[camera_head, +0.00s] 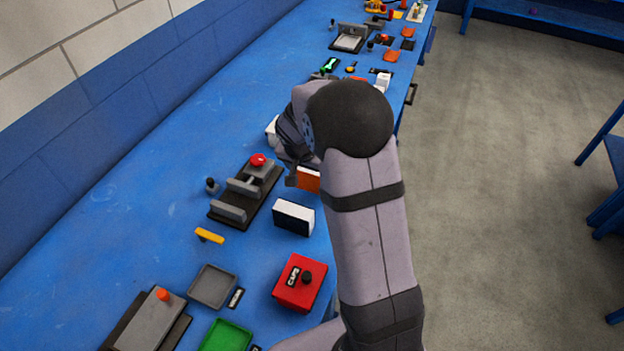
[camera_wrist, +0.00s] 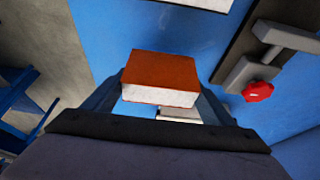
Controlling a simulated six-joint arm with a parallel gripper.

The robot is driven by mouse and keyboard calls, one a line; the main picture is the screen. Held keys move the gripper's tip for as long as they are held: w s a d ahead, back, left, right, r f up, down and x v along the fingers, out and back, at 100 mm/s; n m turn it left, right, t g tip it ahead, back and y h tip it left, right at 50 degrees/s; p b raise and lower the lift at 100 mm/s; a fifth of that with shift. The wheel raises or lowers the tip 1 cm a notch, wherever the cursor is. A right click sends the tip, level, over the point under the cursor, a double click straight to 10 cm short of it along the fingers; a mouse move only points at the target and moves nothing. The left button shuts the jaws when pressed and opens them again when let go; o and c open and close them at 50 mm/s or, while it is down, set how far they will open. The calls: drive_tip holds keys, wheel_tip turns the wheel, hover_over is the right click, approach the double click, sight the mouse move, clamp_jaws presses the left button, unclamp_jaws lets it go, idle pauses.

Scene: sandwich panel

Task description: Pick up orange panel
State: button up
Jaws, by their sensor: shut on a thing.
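The orange panel (camera_head: 308,179) shows partly beside my wrist in the head view, with the arm hiding the rest. In the wrist view the orange panel (camera_wrist: 162,72) is a block with an orange face and a white side. My gripper (camera_wrist: 160,95) is shut on it, with one finger on each side. In the head view my gripper (camera_head: 292,178) is mostly hidden behind my wrist. Whether the panel touches the table cannot be told.
A black and white panel (camera_head: 293,217) lies in front on the blue table (camera_head: 120,210). Left of it is a grey fixture (camera_head: 230,212) with a red button (camera_head: 258,160). A red box (camera_head: 300,284) stands nearer. Grey (camera_head: 213,286) and green (camera_head: 226,337) trays lie at the front.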

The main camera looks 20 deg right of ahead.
wheel_tip(320, 180, up, 7)
drive_tip(key=shift+r+b, duration=0.1)
drive_tip(key=shift+b, duration=0.25)
drive_tip(key=shift+w+a+r+p, duration=0.1)
drive_tip(key=shift+a+r+p, duration=0.25)
drive_tip(key=shift+a, duration=0.05)
drive_tip(key=w+a+p, duration=0.3)
drive_tip(key=a+p, duration=0.9)
drive_tip(key=a, duration=0.8)
drive_tip(key=shift+f+b, duration=0.8)
drive_tip(key=shift+f, duration=1.65)
